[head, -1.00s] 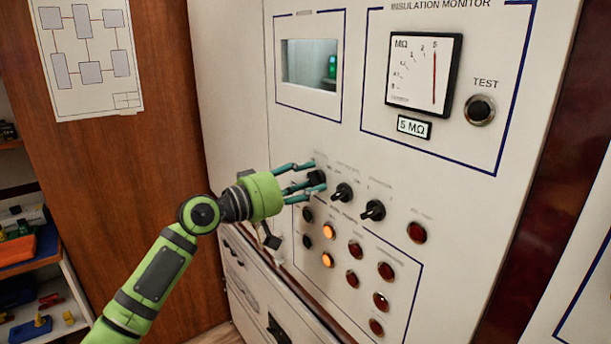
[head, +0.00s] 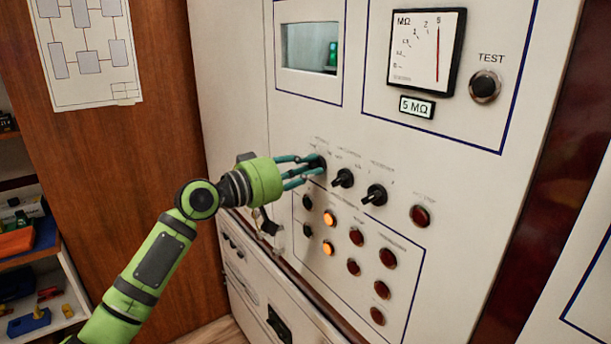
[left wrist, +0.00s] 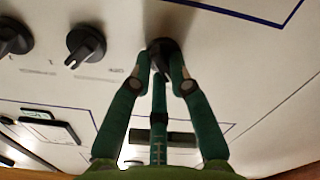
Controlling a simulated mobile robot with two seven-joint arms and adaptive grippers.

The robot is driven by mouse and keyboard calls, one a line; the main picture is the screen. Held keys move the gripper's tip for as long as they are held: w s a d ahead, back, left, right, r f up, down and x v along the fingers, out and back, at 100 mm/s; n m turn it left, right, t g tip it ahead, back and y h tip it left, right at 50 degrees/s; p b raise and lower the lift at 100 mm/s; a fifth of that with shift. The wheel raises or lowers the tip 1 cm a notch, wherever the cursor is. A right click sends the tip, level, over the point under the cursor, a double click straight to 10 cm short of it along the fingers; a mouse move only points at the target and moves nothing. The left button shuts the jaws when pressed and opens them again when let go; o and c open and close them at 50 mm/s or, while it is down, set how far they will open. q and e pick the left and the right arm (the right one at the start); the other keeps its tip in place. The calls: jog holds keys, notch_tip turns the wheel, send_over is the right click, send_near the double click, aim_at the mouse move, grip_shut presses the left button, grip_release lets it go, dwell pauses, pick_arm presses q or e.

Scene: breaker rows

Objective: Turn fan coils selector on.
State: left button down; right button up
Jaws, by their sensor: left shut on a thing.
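Three black selector knobs sit in a row on the white panel: a left one (head: 319,162), a middle one (head: 343,178) and a right one (head: 375,195). The small labels above them are too blurred to tell which is the fan coils selector. My left gripper (head: 312,169) is shut on the left knob and partly hides it. In the left wrist view, the gripper's green fingers (left wrist: 162,76) close around this knob (left wrist: 162,46), and the middle knob (left wrist: 86,44) stands free beside it. My right gripper is not in view.
Indicator lamps fill the area below the knobs; two glow orange, including this upper lamp (head: 330,219). An insulation meter (head: 425,50) and a test button (head: 485,86) are above. Drawers (head: 250,285) lie below. A shelf (head: 40,325) stands at the left.

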pick_arm(q)
jog(key=m+b, duration=0.3)
jog(key=m, duration=0.2)
jog(key=m+b, duration=0.4)
jog(key=m, duration=0.2)
jog(key=m+b, duration=0.3)
jog(key=m, duration=0.2)
jog(key=shift+f+b, duration=0.3)
jog(key=shift+b, duration=0.05)
jog(key=shift+m, duration=0.4)
jog(key=c, duration=1.1)
grip_release()
jog(key=shift+c, duration=0.2)
jog(key=v, duration=1.2)
